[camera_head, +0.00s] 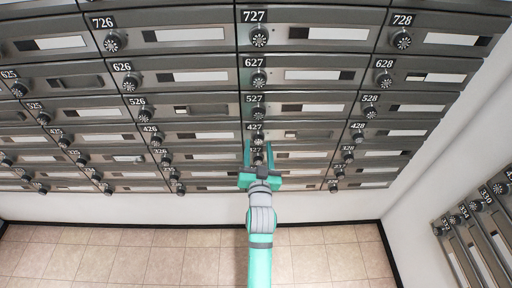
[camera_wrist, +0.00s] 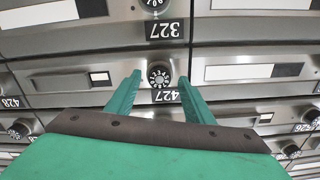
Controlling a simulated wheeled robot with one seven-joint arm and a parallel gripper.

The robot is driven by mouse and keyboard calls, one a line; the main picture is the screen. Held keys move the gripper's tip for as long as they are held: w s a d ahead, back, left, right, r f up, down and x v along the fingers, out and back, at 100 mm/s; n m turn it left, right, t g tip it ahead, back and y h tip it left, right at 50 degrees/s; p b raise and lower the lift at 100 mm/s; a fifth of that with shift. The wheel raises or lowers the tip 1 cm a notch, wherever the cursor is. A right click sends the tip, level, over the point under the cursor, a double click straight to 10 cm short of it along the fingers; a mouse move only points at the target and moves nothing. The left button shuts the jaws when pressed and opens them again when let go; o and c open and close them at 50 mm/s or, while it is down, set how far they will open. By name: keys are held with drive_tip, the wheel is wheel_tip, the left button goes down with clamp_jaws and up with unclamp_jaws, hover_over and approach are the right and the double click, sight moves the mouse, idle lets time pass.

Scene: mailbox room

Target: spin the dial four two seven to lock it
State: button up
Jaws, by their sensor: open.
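The dial of mailbox 427 is a small round black knob with white marks. In the wrist view the dial (camera_wrist: 159,76) appears between my fingertips, with its upside-down 427 label (camera_wrist: 163,97) just below it. In the head view the 427 label (camera_head: 254,127) shows just above my gripper (camera_head: 258,150), and the dial is small and hard to make out there. My gripper (camera_wrist: 158,82) is open, with one green finger on each side of the dial in the wrist picture. Gaps show between knob and fingers; I cannot tell how far the tips are from the door.
Rows of grey mailboxes surround it. The 527 dial (camera_head: 256,113) is above, and the 327 dial (camera_wrist: 156,4) shows at the wrist view's top edge. A second mailbox bank (camera_head: 480,235) stands at right. The tiled floor (camera_head: 150,255) looks clear.

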drive_tip(key=s, duration=1)
idle(0.3)
drive_tip(key=s+f+g, duration=0.1)
drive_tip(key=s+f, duration=0.3)
drive_tip(key=s, duration=0.5)
drive_tip(key=s+f, duration=0.5)
drive_tip(key=s, duration=0.4)
drive_tip(key=s+a+r+n+g, duration=0.1)
drive_tip(key=s+n, duration=0.1)
drive_tip(key=s, duration=1.6)
drive_tip(key=shift+a+r+g, duration=0.2)
drive_tip(key=shift+a+g, duration=0.1)
drive_tip(key=shift+a, duration=0.1)
